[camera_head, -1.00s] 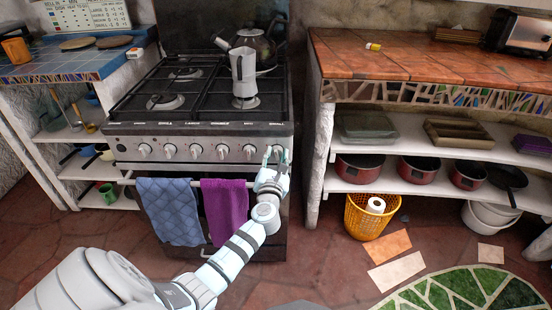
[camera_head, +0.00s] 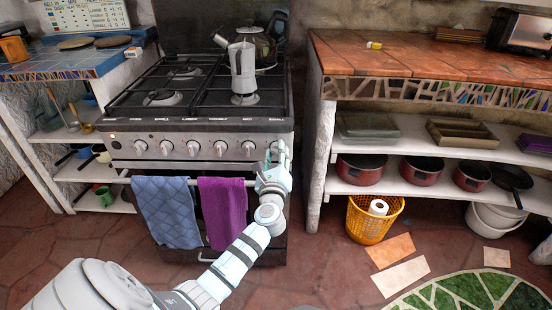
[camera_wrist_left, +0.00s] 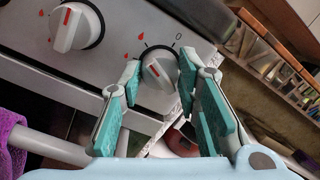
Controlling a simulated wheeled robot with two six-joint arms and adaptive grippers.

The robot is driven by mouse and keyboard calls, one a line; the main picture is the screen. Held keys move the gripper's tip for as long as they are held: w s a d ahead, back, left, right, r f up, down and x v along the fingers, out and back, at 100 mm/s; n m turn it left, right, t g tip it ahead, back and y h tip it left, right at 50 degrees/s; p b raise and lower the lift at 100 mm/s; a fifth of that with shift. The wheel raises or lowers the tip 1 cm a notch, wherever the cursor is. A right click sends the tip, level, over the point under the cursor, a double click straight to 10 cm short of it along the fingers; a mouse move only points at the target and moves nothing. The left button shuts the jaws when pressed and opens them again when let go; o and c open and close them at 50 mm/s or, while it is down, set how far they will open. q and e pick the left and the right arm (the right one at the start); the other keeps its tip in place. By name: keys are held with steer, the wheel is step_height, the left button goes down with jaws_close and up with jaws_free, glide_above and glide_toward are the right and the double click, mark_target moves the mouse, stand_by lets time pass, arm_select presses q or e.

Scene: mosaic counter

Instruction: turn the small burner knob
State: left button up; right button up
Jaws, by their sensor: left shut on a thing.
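The stove's front panel has a row of white burner knobs. The rightmost knob (camera_wrist_left: 159,70) shows in the left wrist view between the teal finger pads, with a tilted red mark and a printed 0 and flame marks around it. My left gripper (camera_head: 278,151) is at the right end of the knob row, shut on this knob. In the left wrist view, its fingertips (camera_wrist_left: 159,75) lie on either side of the knob. In the head view, the gripper mostly hides the knob. The neighbouring knob (camera_wrist_left: 77,28) has its red mark near the top. My right gripper is out of view.
The oven handle (camera_head: 235,182) carries a blue towel (camera_head: 167,210) and a purple towel (camera_head: 224,212), just below and left of the gripper. A moka pot (camera_head: 243,70) and a kettle (camera_head: 262,45) stand on the hob. A tiled counter (camera_head: 420,60) stands to the right.

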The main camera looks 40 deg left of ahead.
arm_select(q)
steer(key=n, duration=0.2)
steer(key=n+b, duration=0.1)
steer(key=shift+d+f+n+y, duration=0.1)
steer(key=shift+f+n+y, duration=0.1)
steer(key=shift+n+y, duration=0.15)
steer(key=shift+n+b, duration=0.6)
steer(key=shift+n, duration=0.55)
steer(key=shift+n+g, duration=0.3)
steer(key=shift+n, duration=0.4)
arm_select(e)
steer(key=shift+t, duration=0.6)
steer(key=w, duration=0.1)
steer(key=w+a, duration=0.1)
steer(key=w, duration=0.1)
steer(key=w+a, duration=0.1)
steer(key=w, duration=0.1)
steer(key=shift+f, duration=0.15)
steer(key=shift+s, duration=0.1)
arm_select(q)
steer(key=o, duration=1.2)
steer(key=shift+c, duration=0.2)
steer(key=shift+r, duration=0.1)
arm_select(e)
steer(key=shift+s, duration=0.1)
